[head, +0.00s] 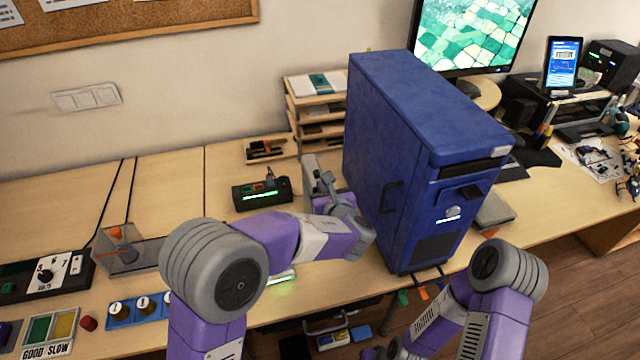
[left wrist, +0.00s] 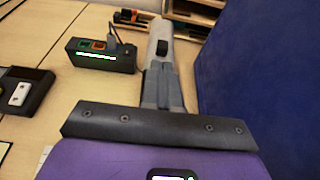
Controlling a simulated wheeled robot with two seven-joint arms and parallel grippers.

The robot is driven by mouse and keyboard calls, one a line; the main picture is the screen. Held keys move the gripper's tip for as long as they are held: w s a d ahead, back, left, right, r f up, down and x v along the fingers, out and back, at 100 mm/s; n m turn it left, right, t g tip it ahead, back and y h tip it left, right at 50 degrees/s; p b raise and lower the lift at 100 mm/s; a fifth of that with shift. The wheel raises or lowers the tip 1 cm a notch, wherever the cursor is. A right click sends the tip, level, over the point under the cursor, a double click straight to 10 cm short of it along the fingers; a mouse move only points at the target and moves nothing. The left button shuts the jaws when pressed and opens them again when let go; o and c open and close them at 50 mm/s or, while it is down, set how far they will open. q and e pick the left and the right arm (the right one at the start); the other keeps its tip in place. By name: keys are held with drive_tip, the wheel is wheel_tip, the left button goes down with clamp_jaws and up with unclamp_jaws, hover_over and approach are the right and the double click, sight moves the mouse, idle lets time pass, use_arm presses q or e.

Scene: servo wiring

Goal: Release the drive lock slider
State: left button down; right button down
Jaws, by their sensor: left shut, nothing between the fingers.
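My left gripper (head: 318,182) is shut and empty, left of the blue computer tower (head: 430,140). In the left wrist view its closed fingers (left wrist: 160,66) point at a light grey upright body (left wrist: 158,30) with a small black square part (left wrist: 162,47). The fingertips overlap the lower part of this body; I cannot tell whether they touch it. The grey body also shows in the head view (head: 309,162), partly hidden by the fingers. I cannot tell for sure whether the black part is the drive lock slider.
A black box with a green light strip (head: 262,196) stands left of the gripper. A wooden shelf (head: 292,106) is behind. The tower's side wall is close on the right. In the left wrist view a dark box with a white part (left wrist: 20,92) lies at left.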

use_arm(q)
drive_tip(key=p+v, duration=0.2)
drive_tip(key=v, duration=0.8)
drive_tip(key=shift+s, duration=0.15)
drive_tip(key=shift+d, duration=0.1)
